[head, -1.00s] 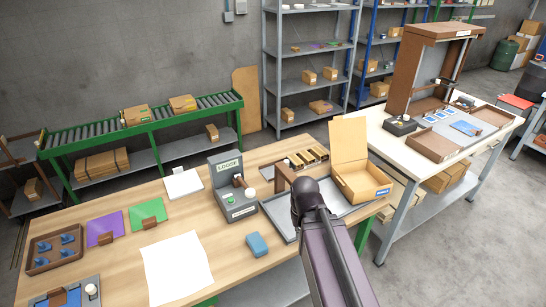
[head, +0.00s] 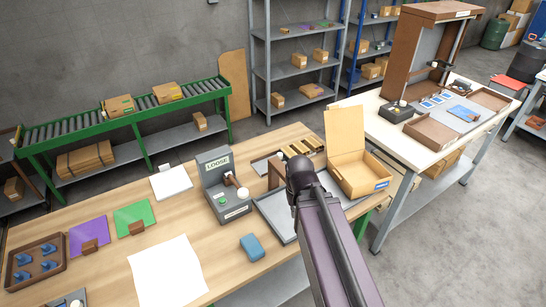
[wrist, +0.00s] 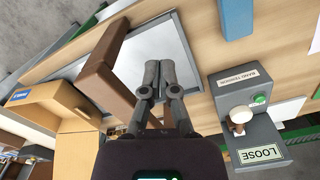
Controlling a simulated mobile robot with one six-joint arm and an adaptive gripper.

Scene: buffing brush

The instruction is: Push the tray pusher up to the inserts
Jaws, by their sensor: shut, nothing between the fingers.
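The tray pusher, a brown upright block (head: 275,175), stands at the grey tray (head: 276,217), left of my arm in the head view. It shows large in the wrist view (wrist: 106,78), left of my fingers. My gripper (wrist: 160,68) is shut and empty, with its fingertips over the tray's pale floor. The inserts, which seem to be the yellow-brown strips (head: 304,147), lie in a row behind the block. My arm hides my gripper in the head view.
An open cardboard box (head: 360,172) stands right of the tray. A grey band-tension unit (head: 223,190) marked LOOSE stands left of it. A blue block (head: 253,247) lies in front. A white sheet (head: 168,270) lies front left. A second bench (head: 390,133) stands at right.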

